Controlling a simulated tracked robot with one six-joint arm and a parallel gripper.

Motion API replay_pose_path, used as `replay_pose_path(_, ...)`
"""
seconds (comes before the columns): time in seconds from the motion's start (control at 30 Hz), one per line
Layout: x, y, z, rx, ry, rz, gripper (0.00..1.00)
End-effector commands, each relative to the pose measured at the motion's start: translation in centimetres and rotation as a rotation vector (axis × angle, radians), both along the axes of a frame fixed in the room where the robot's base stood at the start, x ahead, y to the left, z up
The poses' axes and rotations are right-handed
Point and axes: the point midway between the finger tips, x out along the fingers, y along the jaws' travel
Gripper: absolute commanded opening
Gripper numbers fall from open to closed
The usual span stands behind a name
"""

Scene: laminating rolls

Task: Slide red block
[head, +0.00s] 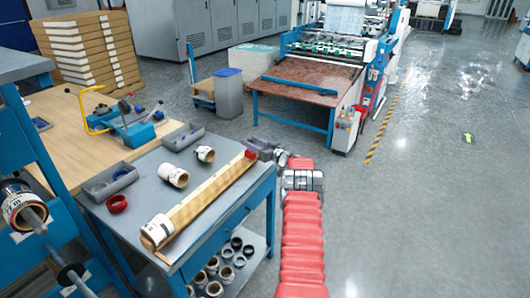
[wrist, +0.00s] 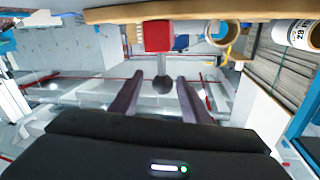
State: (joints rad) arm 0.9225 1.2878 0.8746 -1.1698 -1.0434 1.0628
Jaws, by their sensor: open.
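The red block (head: 251,154) sits at the far end of a long wooden rail (head: 210,196) on the grey worktable. In the wrist view the red block (wrist: 159,36) is at the top centre, beside the rail's pale wood (wrist: 215,10). A thin grey rod with a dark round knob (wrist: 163,84) extends from the block towards my gripper. My gripper (wrist: 160,79) is open, with one dark finger on each side of the knob, apart from it. In the head view my gripper (head: 265,149) is just right of the block, small and partly unclear.
A white roll (head: 158,229) lies at the rail's near end. The floor to the right is clear.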

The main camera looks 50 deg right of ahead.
Motion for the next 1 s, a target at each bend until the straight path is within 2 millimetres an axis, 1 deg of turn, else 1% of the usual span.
replay_pose_path(0.17, -1.7, 0.0, 0.1, 0.001, 0.0, -0.002, 0.43)
replay_pose_path(0.37, -4.2, 0.0, 0.0, 0.001, 0.0, -0.001, 0.43)
replay_pose_path(0.57, -7.1, 0.0, 0.0, 0.001, 0.001, -0.003, 0.43)
replay_pose_path(0.8, -11.0, 0.0, 0.0, 0.002, 0.0, -0.003, 0.43)
replay_pose_path(0.9, -12.2, 0.0, 0.0, 0.0, 0.001, -0.001, 0.43)
replay_pose_path(1.0, -13.1, 0.1, -0.1, 0.001, 0.001, -0.001, 0.43)
